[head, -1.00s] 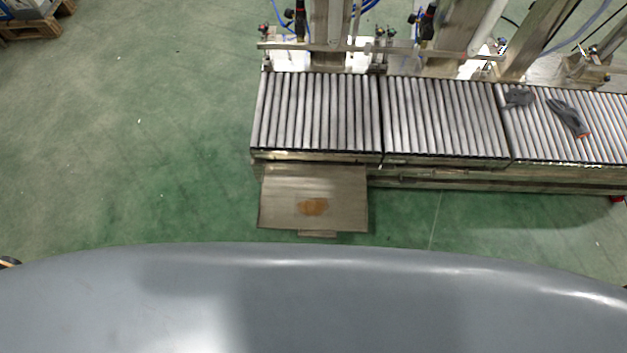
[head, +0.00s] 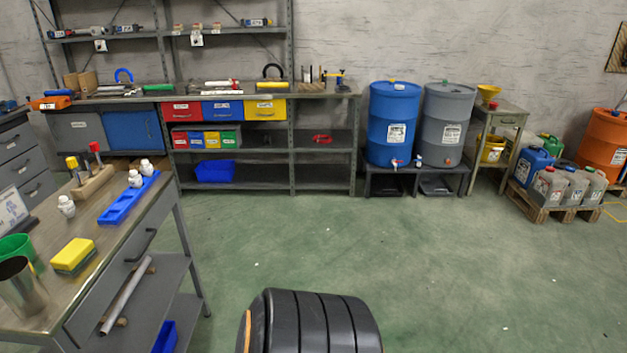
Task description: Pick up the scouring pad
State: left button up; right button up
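A yellow block with a dark green underside, which looks like the scouring pad (head: 74,255), lies on top of the grey metal workbench (head: 140,212) at the left of the head view. It lies near the bench's front edge, beside a steel cup. Nothing covers it. A black ribbed part of my own body shows at the bottom centre. Neither of my grippers is in view.
Shelving (head: 325,150) and drums (head: 396,125) line the back wall. The green floor (head: 400,260) is clear.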

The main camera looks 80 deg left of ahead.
aim_at(69, 260)
jog(key=u, duration=4.15)
jog(key=z, duration=1.85)
jog(key=j+z, duration=0.1)
jog(key=z, duration=0.4)
jog(key=j+z, duration=0.1)
jog(key=z, duration=0.35)
jog(key=k+z, duration=0.1)
jog(key=z, duration=0.4)
jog(key=k+j+z, duration=0.1)
jog(key=z, duration=0.4)
jog(key=k+j, duration=0.15)
jog(key=k, duration=0.3)
jog(key=k+j, duration=0.2)
jog(key=k, duration=0.25)
jog(key=k+j, duration=0.15)
jog(key=k, duration=0.25)
